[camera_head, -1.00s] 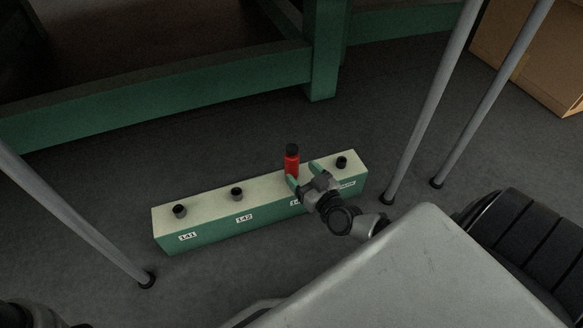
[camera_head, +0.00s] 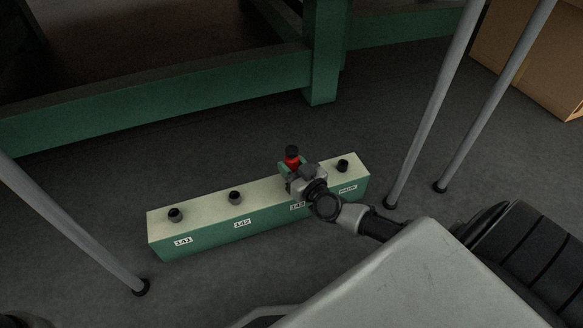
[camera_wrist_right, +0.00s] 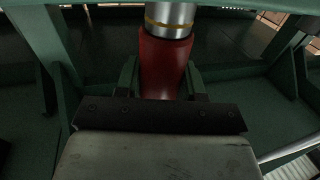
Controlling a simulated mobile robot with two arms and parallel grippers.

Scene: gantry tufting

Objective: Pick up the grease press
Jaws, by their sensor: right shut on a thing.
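The grease press is a red cylinder with a black top (camera_head: 292,156), standing upright at the 143 position of a long green and cream block (camera_head: 205,211). In the right wrist view the red body (camera_wrist_right: 163,65) fills the space between the fingers, with a silver collar and a brass-coloured ring above it. My right gripper (camera_head: 291,168) is shut on the red body. It hides the lower part of the press, so I cannot tell whether the base still touches the block. My left gripper is not in view.
Thin grey legs (camera_head: 430,105) stand to the right, another (camera_head: 75,220) to the left. A green frame (camera_head: 160,98) lies behind; a cardboard box (camera_head: 530,60) is at the upper right.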

